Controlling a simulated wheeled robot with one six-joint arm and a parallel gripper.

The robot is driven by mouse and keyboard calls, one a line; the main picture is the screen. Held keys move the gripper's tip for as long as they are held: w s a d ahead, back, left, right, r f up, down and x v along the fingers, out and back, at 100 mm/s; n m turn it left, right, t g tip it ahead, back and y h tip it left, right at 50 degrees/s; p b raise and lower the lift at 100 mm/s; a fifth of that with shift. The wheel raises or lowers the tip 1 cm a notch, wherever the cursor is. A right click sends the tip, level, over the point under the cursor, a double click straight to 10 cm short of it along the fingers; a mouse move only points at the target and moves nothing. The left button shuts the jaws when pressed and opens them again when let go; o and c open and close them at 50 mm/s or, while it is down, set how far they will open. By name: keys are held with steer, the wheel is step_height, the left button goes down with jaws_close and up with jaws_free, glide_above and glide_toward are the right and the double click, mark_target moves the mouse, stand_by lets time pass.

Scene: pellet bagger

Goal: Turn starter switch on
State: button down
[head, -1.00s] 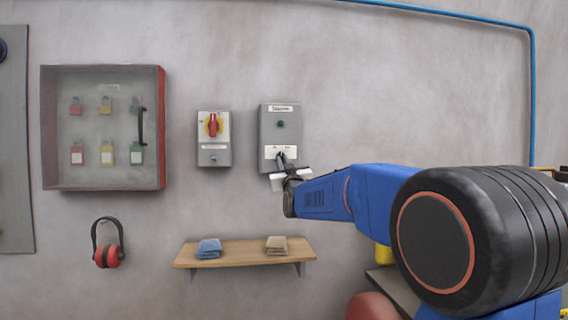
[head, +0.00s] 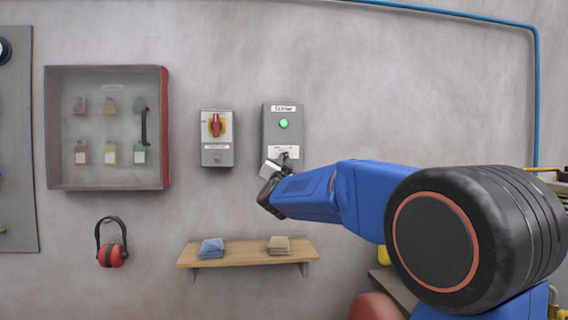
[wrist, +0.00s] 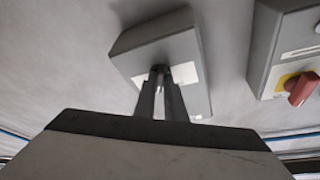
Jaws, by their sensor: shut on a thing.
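The starter box (head: 294,138) is a grey box on the wall with a label at its top. Its round lamp (head: 283,124) glows bright green. Below the lamp is a white plate with a small dark switch handle (head: 287,154), partly hidden by my gripper (head: 278,164). In the wrist view the starter box (wrist: 187,45) appears tilted, and my gripper (wrist: 159,90) reaches its white plate. The two fingers are closed around the dark switch handle (wrist: 160,70), which is mostly hidden between them.
A grey isolator box (head: 217,140) with a red knob on yellow is mounted just left. Further left is a padlock cabinet (head: 107,75). A wooden shelf (head: 245,257) with folded cloths is below.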

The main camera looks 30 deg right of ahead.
steer(key=shift+r, duration=0.1)
stand_by(0.3)
steer(key=c, duration=1.8)
jaws_free()
steer(key=shift+w, duration=0.1)
steer(key=v, duration=1.7)
steer(key=shift+f, duration=0.3)
